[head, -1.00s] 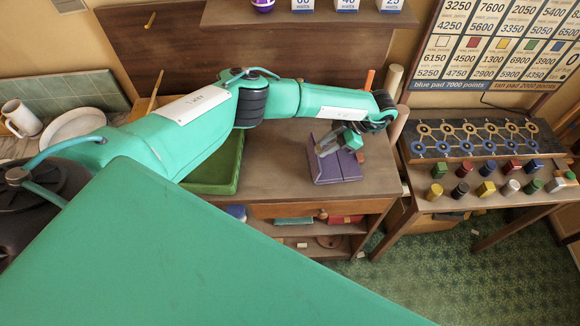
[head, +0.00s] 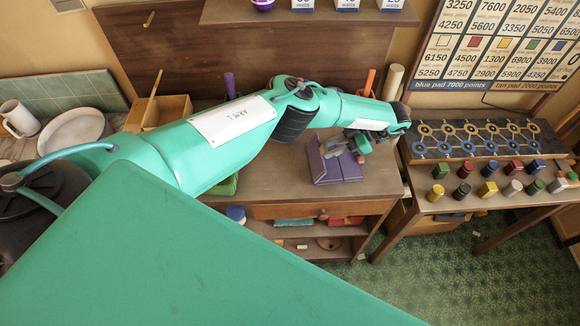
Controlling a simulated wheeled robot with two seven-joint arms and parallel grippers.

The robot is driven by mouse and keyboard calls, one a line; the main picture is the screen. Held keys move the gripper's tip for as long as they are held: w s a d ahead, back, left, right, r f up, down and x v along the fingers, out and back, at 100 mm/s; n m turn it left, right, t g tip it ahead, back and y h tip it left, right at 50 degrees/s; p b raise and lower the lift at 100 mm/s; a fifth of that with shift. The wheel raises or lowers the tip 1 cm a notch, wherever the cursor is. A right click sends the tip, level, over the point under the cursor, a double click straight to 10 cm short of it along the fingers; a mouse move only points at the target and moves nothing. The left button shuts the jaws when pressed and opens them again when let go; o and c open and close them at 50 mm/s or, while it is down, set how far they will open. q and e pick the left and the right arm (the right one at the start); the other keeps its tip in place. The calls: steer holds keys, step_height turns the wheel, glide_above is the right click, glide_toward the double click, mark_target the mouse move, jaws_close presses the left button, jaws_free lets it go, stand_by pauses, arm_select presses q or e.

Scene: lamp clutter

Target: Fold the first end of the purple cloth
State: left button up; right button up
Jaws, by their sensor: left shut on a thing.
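The purple cloth (head: 324,172) lies on the brown wooden table (head: 275,185), near its right side. Its left part looks raised along an edge, and a flatter part lies to the right. My left gripper (head: 334,149) reaches in from above right, over the cloth's far part. It is shut on the cloth, though the fingertips are small here and the pinched spot is partly hidden by the gripper. My right gripper is not in view.
A green tray (head: 226,186) is mostly hidden under my left arm. Orange (head: 370,82) and cream (head: 393,82) cylinders stand behind the gripper. A side table at right holds a peg board (head: 480,139) and several coloured blocks. The table front is clear.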

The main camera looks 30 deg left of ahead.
arm_select(q)
steer(key=shift+w+d+f, duration=0.1)
steer(key=shift+d, duration=0.1)
steer(key=shift+f+g+y+b, duration=0.3)
steer(key=shift+f+y+b, duration=0.05)
steer(key=shift+f+y, duration=0.15)
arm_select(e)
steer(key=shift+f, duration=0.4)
arm_select(q)
steer(key=shift+w+d+r, duration=0.15)
steer(key=shift+r, duration=0.1)
steer(key=o, duration=0.8)
steer(key=shift+c, duration=0.2)
